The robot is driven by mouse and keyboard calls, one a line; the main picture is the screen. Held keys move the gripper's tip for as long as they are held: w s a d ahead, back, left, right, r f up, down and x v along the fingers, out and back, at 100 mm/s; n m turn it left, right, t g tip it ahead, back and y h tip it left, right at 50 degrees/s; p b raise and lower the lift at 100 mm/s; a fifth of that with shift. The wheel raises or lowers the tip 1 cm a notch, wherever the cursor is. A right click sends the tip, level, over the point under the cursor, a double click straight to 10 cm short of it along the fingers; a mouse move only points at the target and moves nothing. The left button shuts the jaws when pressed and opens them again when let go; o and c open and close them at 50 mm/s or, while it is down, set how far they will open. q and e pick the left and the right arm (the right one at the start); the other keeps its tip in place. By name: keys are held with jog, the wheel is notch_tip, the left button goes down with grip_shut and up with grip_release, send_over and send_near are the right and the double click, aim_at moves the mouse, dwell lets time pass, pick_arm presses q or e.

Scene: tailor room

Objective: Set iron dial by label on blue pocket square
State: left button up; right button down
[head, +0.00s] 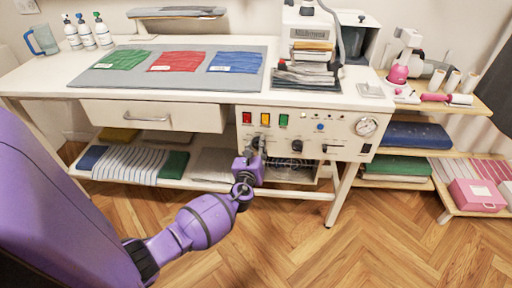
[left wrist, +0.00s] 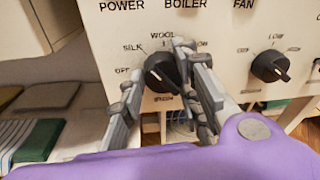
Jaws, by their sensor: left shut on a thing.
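The blue pocket square (head: 236,61) lies flat at the right of a grey mat (head: 178,78) on the table, beside a red one (head: 178,61) and a green one (head: 121,60). Each carries a small white label, too small to read. My left gripper (head: 254,146) is at the white control panel (head: 343,128), shut on the black iron dial. In the left wrist view the dial (left wrist: 160,72) sits between the fingers, with OFF, SILK and WOOL printed around it. The fingers partly hide other marks, and its exact setting is unclear. My right gripper is not in view.
Another black knob (left wrist: 270,66) under FAN is right of the dial. Red, amber and green switches sit above, and a pressure gauge (head: 366,126) at the panel's right. A drawer (head: 153,115) is to the left. Folded cloth lies on the shelf below. The floor in front is clear.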

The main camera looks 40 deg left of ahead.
pick_arm(q)
jog(key=shift+s+a+f, duration=0.1)
jog(key=shift+s+a, duration=0.1)
jog(key=shift+a, duration=0.15)
jog(key=o, duration=1)
jog(key=shift+o, duration=0.2)
jog(key=shift+d, duration=0.2)
jog(key=v, duration=1.2)
